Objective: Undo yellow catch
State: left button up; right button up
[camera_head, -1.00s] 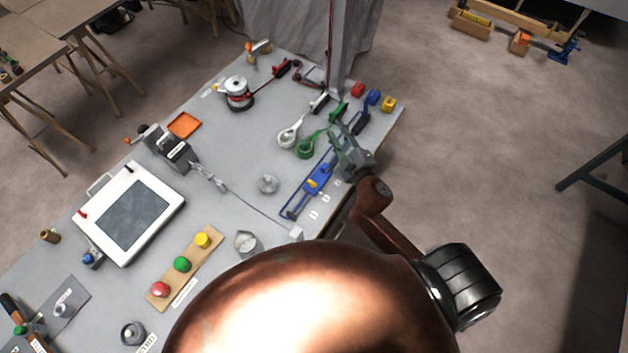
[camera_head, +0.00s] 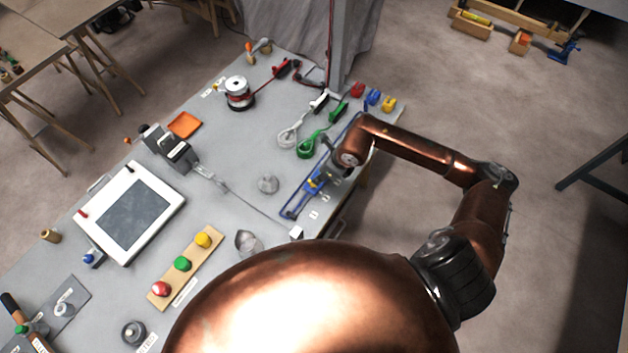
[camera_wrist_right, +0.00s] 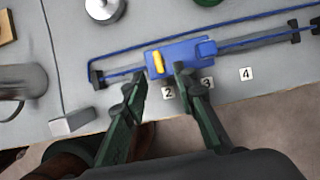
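A small yellow catch (camera_wrist_right: 158,63) sits on the left end of a blue block (camera_wrist_right: 183,52) mounted on a blue-edged rail in the right wrist view. In the head view the blue block (camera_head: 313,184) is partly hidden by my right wrist. My right gripper (camera_wrist_right: 157,84) is open and empty. Its two fingertips are at the near side of the block, apart, with the yellow catch between and just beyond them. I cannot tell whether they touch the block. My left gripper is not in view.
Tags numbered 2, 3 and 4 lie along the rail's near side. A small white block (camera_wrist_right: 73,122) and a metal cup (camera_wrist_right: 22,82) are at left. Red, blue and yellow (camera_head: 389,104) fittings stand at the bench's far corner, beyond the green-handled part (camera_head: 308,147).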

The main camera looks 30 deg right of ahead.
jog(key=x, duration=0.7)
jog(key=shift+a, duration=0.15)
jog(key=shift+c, duration=0.2)
grip_shut()
